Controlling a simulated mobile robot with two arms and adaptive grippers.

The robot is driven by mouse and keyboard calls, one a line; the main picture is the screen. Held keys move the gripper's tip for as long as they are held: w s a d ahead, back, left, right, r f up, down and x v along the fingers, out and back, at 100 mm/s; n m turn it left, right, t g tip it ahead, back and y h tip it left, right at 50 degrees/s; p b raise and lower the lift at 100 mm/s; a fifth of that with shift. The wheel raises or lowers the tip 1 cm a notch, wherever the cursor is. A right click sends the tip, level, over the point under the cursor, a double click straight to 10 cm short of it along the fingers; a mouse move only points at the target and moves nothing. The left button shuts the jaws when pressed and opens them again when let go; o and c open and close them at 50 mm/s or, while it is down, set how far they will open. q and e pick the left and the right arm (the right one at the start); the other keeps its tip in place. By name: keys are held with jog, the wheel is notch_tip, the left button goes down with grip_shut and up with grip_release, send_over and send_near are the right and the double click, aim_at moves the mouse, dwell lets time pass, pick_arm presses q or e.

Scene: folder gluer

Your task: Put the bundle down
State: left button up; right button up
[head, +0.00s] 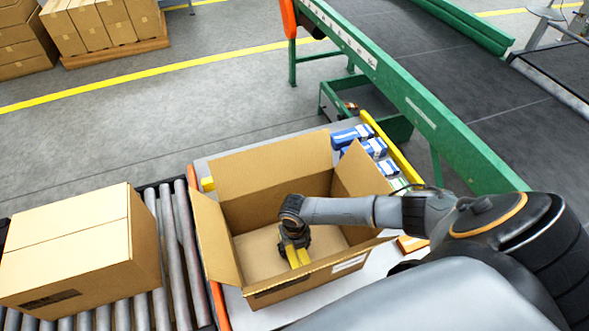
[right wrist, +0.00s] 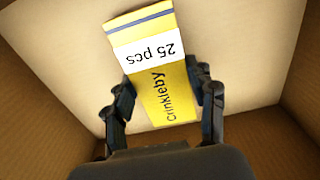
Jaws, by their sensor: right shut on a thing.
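The bundle (right wrist: 163,70) is yellow with a white band reading "25 pcs" and the name "Crinkleby". In the head view its yellow end (head: 298,257) shows below my right gripper (head: 294,243), inside an open cardboard box (head: 265,174). In the right wrist view my right gripper (right wrist: 168,92) has its fingers on both sides of the bundle and is shut on it. The box floor lies beyond the bundle; whether the bundle touches it I cannot tell. My left gripper is not in view.
The open box stands on a light table (head: 210,168) with its flaps folded outward. Blue and white packs (head: 362,142) lie behind it. A closed carton (head: 80,245) sits on a roller conveyor (head: 180,250) at left. A green-framed belt (head: 430,110) runs along the right.

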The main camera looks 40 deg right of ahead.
jog(key=shift+f, duration=0.25)
jog(key=o, duration=1.2)
jog(key=shift+o, duration=0.2)
notch_tip(320, 180, up, 12)
jog(key=shift+r, duration=0.15)
